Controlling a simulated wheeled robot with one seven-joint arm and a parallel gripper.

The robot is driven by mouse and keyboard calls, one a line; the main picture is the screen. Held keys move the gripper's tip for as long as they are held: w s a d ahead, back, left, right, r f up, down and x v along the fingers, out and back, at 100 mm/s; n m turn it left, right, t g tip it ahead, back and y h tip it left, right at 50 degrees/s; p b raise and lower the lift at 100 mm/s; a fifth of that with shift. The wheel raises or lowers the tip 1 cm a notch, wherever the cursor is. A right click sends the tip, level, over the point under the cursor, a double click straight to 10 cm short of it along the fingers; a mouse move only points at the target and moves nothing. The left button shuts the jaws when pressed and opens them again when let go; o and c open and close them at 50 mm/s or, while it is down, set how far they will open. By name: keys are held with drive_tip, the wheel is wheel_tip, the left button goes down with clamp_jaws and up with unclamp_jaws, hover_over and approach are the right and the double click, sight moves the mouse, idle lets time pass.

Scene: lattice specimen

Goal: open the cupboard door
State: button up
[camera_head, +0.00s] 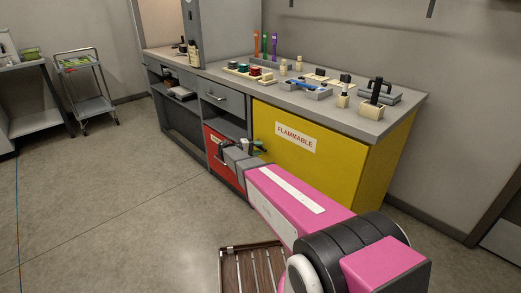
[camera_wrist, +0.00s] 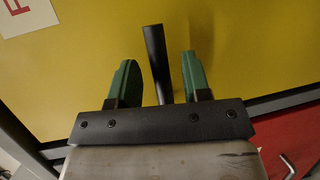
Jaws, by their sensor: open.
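The cupboard door (camera_head: 325,160) is a yellow panel with a white "FLAMMABLE" label (camera_head: 295,137), and it looks closed. It fills most of the wrist view (camera_wrist: 235,45). A dark bar handle (camera_wrist: 155,55) stands on the door in the wrist view. My gripper (camera_head: 259,147) is at the left part of the door, with the handle hidden in the head view. In the wrist view my gripper (camera_wrist: 160,80) is open, its green fingers on either side of the handle.
A red door (camera_head: 222,155) with its own handle (camera_wrist: 288,166) adjoins the yellow door. The grey worktop (camera_head: 365,125) above carries blocks, trays and upright coloured tools. Open floor lies to the left.

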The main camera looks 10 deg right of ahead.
sight(265, 154)
drive_tip(key=shift+x, duration=0.8)
clamp_jaws()
drive_tip(key=shift+f, duration=0.1)
drive_tip(key=shift+w+a+f+m+t+y, duration=0.2)
drive_tip(key=shift+f+m+t+y, duration=0.2)
drive_tip(key=shift+f+m+y, duration=0.4)
drive_tip(key=shift+w+a+f+m+t+y, duration=0.1)
drive_tip(key=shift+w+f+m+t+y, duration=0.3)
drive_tip(key=shift+m, duration=0.75)
drive_tip(key=shift+w+a+f+m+t+y, duration=0.15)
drive_tip(key=shift+f+m+t+y, duration=0.35)
drive_tip(key=shift+f+m, duration=0.4)
drive_tip(key=shift+s+r, duration=0.1)
